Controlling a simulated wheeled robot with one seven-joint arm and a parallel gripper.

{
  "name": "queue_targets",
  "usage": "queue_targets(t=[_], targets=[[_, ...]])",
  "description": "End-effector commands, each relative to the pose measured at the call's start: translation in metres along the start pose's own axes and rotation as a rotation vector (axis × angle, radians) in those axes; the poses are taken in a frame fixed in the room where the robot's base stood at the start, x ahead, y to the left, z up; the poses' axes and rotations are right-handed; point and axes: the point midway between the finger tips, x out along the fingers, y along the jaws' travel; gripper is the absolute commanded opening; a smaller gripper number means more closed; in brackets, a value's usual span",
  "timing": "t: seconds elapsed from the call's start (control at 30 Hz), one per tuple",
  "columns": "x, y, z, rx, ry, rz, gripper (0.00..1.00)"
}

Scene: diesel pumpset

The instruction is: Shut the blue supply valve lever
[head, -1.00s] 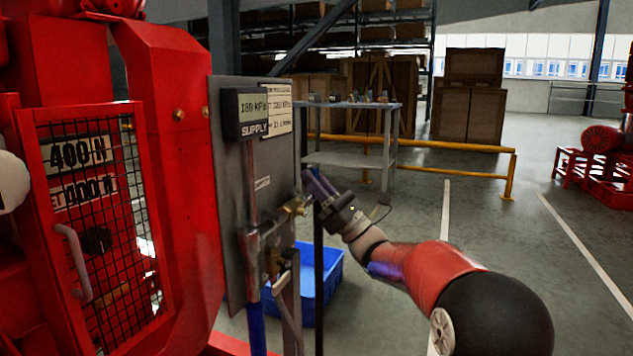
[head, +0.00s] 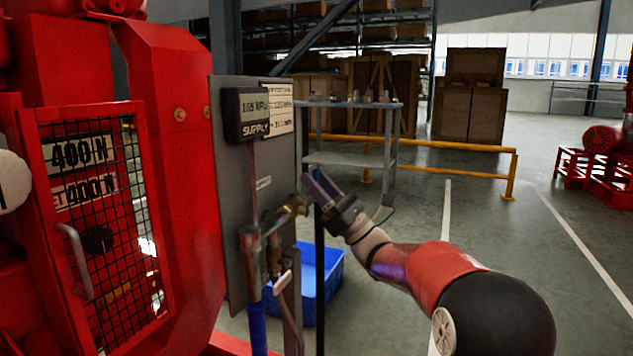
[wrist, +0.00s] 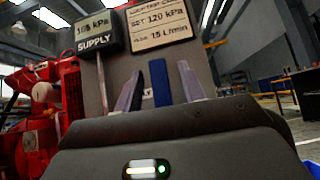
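The blue supply valve lever (wrist: 160,83) stands upright in the wrist view, between the two fingers of my gripper (wrist: 160,92). A narrow gap shows on each side of it, so the fingers look open around it, not clamped.
The grey panel (head: 232,170) and red caged machine (head: 180,170) stand close on the left. A dark post (head: 319,270) rises below my gripper, by a blue bin (head: 333,272). A grey table (head: 352,160) and yellow rail (head: 450,146) lie behind.

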Motion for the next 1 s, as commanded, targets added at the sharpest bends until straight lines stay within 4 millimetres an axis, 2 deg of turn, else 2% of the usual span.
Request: queue_targets(t=[0.3, 0.47, 0.87, 1.0], targets=[[-0.053, -0.001, 0.000, 0.000, 0.001, -0.004, 0.40], [-0.069, -0.001, 0.000, -0.001, 0.001, -0.002, 0.40], [-0.072, 0.000, 0.001, 0.004, 0.002, -0.006, 0.40], [-0.065, -0.006, 0.010, 0.081, 0.035, -0.107, 0.40]])
